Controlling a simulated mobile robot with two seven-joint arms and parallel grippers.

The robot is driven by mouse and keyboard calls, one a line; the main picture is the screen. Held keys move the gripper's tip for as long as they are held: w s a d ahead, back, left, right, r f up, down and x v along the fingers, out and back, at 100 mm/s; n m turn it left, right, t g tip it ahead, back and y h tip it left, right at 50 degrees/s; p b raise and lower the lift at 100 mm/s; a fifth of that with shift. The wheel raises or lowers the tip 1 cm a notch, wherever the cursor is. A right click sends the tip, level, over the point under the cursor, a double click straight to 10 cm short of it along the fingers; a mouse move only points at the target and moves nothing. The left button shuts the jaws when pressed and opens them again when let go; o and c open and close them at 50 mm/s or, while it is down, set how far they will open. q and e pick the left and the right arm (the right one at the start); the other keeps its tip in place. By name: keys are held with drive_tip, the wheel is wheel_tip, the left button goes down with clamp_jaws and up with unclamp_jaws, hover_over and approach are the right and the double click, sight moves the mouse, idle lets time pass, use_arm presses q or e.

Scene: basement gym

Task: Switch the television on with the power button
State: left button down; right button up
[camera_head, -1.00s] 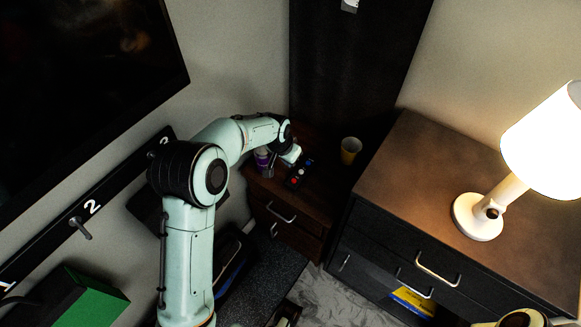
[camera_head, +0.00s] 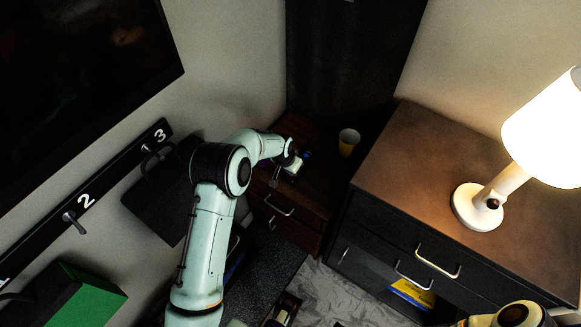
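The television (camera_head: 80,75) hangs on the wall at the upper left, and its screen is dark. A small dark remote-like device with a blue spot (camera_head: 307,155) lies on the small dark brown cabinet (camera_head: 295,127) in the corner. My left arm comes in from the lower left and reaches over this cabinet. My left gripper (camera_head: 289,172) is at the device and covers most of it, so its other buttons are hidden. I cannot tell whether the fingers are apart or touching the device.
A larger dresser (camera_head: 420,165) with a lit white lamp (camera_head: 480,205) stands on the right. A numbered hook rail (camera_head: 110,185) runs along the left wall, with a dark bag (camera_head: 160,205) hanging from it.

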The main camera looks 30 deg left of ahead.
use_arm(q)
drive_tip(key=shift+f+b, duration=0.7)
drive_tip(key=shift+f, duration=0.15)
drive_tip(key=shift+s+f, duration=0.1)
drive_tip(key=shift+f, duration=0.15)
drive_tip(key=shift+s, duration=0.15)
drive_tip(key=r+p, duration=0.1)
drive_tip(key=r, duration=0.1)
drive_tip(key=r+p, duration=0.1)
drive_tip(key=r, duration=0.1)
drive_tip(key=r+p, duration=0.1)
drive_tip(key=shift+w+r, duration=0.35)
drive_tip(key=shift+r, duration=0.05)
drive_tip(key=v, duration=0.9)
